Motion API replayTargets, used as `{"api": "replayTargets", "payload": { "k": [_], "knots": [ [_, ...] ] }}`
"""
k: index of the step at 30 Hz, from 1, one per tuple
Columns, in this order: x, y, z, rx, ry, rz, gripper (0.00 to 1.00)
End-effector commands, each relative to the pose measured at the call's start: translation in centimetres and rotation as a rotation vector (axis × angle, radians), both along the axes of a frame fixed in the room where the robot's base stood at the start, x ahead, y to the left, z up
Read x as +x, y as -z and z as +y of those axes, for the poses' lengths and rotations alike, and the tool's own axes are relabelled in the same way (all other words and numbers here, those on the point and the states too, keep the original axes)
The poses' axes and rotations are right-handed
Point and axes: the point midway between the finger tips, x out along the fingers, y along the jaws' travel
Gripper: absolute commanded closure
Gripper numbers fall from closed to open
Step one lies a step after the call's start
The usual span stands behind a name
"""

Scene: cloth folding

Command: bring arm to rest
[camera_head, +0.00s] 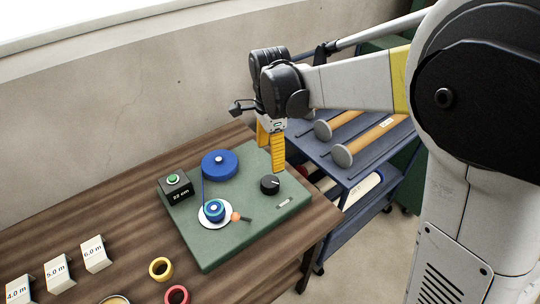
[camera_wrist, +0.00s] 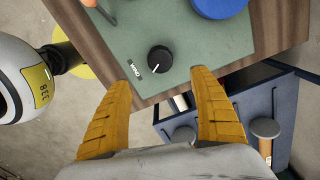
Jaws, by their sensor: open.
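My gripper (camera_wrist: 160,95) has two yellow ribbed fingers, spread apart with nothing between them. In the head view my gripper (camera_head: 271,152) points down above the far right part of a green board (camera_head: 225,247) on the wooden table. In the wrist view a black knob (camera_wrist: 160,59) on the board lies ahead of the fingertips, apart from them. The knob also shows in the head view (camera_head: 270,184), just below my gripper. My arm reaches in from the right.
The board carries a large blue disc (camera_head: 219,164), a smaller blue spool (camera_head: 214,210) and a box (camera_head: 175,186) with a green button. Labelled blocks (camera_head: 96,254) and coloured rings (camera_head: 161,268) lie at the front left.

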Motion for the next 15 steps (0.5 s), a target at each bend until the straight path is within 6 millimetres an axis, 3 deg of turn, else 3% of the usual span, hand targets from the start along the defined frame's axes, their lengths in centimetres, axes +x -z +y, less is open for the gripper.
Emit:
{"api": "replayTargets", "payload": {
  "k": [9,15],
  "knots": [
    [-0.3,-0.4,-0.4,0.002,-0.018,-0.010,0.27],
    [-3.1,-4.0,-4.0,0.015,-0.223,-0.116,0.27]
  ]
}}
